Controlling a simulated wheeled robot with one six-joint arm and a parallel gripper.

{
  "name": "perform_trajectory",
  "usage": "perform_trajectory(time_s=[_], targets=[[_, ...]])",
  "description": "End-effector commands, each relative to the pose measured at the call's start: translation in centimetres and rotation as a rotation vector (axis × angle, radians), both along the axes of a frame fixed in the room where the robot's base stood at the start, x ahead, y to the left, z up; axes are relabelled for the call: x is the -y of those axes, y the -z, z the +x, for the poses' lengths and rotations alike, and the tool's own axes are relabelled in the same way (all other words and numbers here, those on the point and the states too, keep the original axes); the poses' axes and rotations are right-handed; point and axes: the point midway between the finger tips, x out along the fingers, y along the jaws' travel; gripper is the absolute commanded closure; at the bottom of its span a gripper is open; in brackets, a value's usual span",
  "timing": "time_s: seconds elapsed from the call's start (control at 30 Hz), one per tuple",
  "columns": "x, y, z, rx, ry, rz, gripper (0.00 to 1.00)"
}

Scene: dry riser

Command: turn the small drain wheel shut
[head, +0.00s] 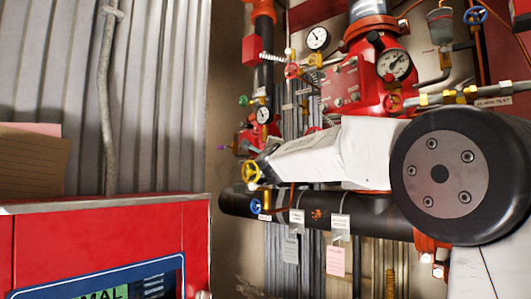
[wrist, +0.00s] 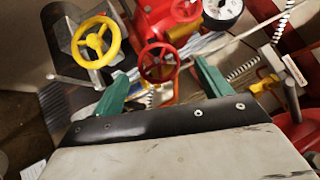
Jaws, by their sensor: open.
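In the wrist view a small red handwheel (wrist: 159,62) with spokes sits on a red fitting, just beyond the gap of my gripper (wrist: 163,82). My gripper is open, its two green fingers either side of the wheel's lower part in the picture, with nothing held. I cannot tell whether they touch it. A larger yellow handwheel (wrist: 96,39) is up and left of the left finger. In the head view a yellow wheel (head: 251,173) and a blue wheel (head: 255,206) show near my arm's far end; my fingers are not clear there. No label shows which wheel is the drain.
A white-faced gauge (wrist: 222,10) is beyond the right finger. A black horizontal pipe (head: 370,215) with hanging tags (head: 335,261) runs below my arm. Red valve bodies and gauges (head: 393,65) crowd behind it. A red cabinet (head: 100,240) stands at left.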

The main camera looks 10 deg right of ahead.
Motion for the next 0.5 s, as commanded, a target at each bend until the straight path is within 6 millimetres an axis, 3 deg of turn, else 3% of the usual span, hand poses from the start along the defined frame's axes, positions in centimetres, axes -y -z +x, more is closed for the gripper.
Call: perform_trajectory(time_s=[0.3, 0.5], targets=[[0.3, -0.9, 4.9, -0.004, -0.007, -0.001, 0.23], [0.7, -1.2, 6.3, -0.005, -0.006, -0.004, 0.23]])
